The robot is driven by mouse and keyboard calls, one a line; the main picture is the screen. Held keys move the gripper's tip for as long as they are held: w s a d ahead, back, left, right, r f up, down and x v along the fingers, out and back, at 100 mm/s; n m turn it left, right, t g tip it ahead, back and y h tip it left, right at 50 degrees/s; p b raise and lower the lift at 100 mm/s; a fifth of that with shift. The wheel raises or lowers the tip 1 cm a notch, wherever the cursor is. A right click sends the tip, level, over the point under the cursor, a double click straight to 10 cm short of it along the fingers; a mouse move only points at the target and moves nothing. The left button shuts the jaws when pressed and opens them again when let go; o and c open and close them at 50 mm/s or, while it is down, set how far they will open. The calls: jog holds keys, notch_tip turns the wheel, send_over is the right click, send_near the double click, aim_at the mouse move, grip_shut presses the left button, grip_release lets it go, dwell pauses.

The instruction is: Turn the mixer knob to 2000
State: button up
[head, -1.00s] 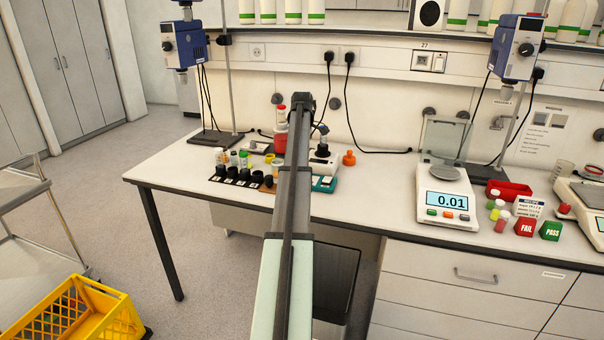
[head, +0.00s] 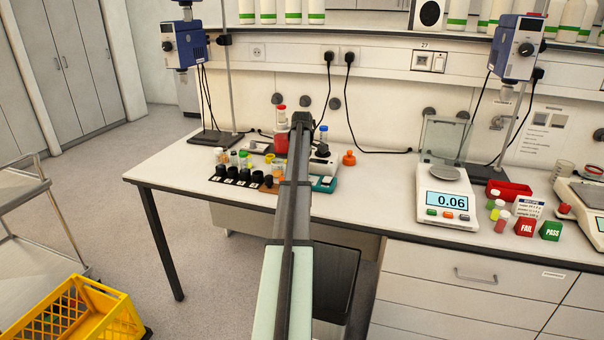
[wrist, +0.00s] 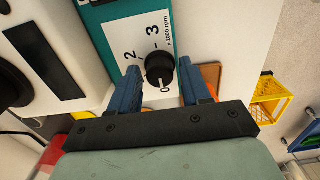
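The mixer (wrist: 100,12) is a teal box with a white dial panel marked 0 to 3, x 1000 rpm. Its black knob (wrist: 160,70) shows in the wrist view, with a pale mark that appears to point toward the 0. My gripper (wrist: 159,76) has its two blue fingers spread, one on each side of the knob, with visible gaps. I cannot tell how deep the fingertips reach along the knob. In the head view the mixer (head: 325,184) shows partly beside my arm, which hides the knob and the gripper.
A row of black-capped vials (head: 244,176) stands left of my arm. An orange-capped item (head: 348,158) is right of it. The scale (head: 447,196) reads 0.06. Bench space between mixer and scale is clear.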

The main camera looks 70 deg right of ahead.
jog(key=c, duration=0.8)
jog(key=shift+m, duration=0.4)
jog(key=m, duration=0.3)
jog(key=shift+m, duration=0.4)
jog(key=m, duration=1.2)
jog(key=shift+m, duration=0.3)
jog(key=m, duration=0.6)
jog(key=shift+m, duration=0.4)
